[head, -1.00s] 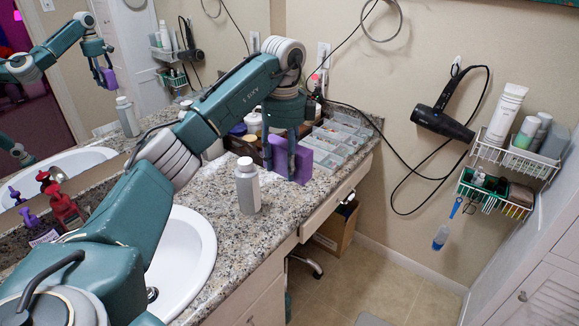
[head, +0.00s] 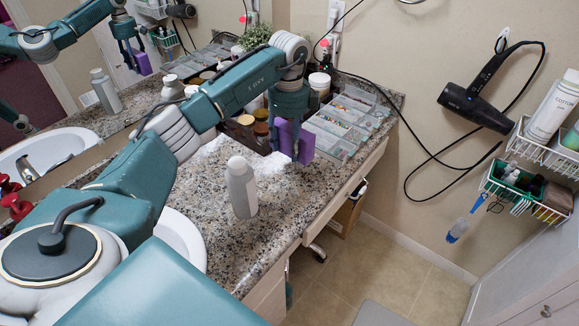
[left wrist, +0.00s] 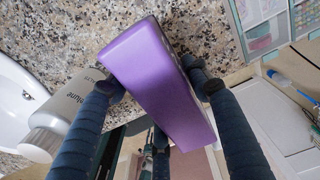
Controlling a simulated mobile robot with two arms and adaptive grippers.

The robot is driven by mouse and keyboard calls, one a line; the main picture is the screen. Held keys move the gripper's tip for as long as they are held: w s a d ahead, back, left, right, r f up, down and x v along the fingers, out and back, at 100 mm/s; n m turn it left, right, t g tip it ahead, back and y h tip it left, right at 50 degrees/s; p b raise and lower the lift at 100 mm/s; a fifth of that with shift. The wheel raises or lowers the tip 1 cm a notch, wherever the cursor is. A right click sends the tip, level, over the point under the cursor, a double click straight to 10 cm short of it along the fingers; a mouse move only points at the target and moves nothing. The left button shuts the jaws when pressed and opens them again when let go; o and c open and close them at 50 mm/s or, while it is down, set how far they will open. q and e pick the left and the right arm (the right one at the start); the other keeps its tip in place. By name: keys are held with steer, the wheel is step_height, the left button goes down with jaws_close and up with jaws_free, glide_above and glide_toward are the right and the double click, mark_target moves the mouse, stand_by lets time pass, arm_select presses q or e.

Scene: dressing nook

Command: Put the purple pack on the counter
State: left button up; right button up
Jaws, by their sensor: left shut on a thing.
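The purple pack (head: 294,141) is a flat box held upright over the counter (head: 285,200), near its front edge. My left gripper (head: 288,128) is shut on it, one finger on each side. In the left wrist view the purple pack (left wrist: 158,85) sits between the dark fingers of my left gripper (left wrist: 150,88), with speckled granite behind it. I cannot tell how large any gap under the pack is. My right gripper is not in view.
A grey-white bottle (head: 242,190) stands on the counter left of the pack. A clear divided organizer (head: 345,125) and several jars stand behind. The sink (head: 185,240) is at left. A hair dryer (head: 478,105) and wire baskets (head: 530,190) hang on the right wall.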

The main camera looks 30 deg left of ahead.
mark_target(289, 178)
arm_select(q)
step_height(289, 178, down, 10)
steer(key=shift+r+p, duration=0.1)
steer(key=shift+p, duration=0.25)
steer(key=o, duration=1.4)
steer(key=shift+f, duration=0.2)
steer(key=shift+r, duration=0.15)
step_height(289, 178, up, 12)
steer(key=shift+r+b, duration=0.1)
steer(key=shift+b, duration=0.75)
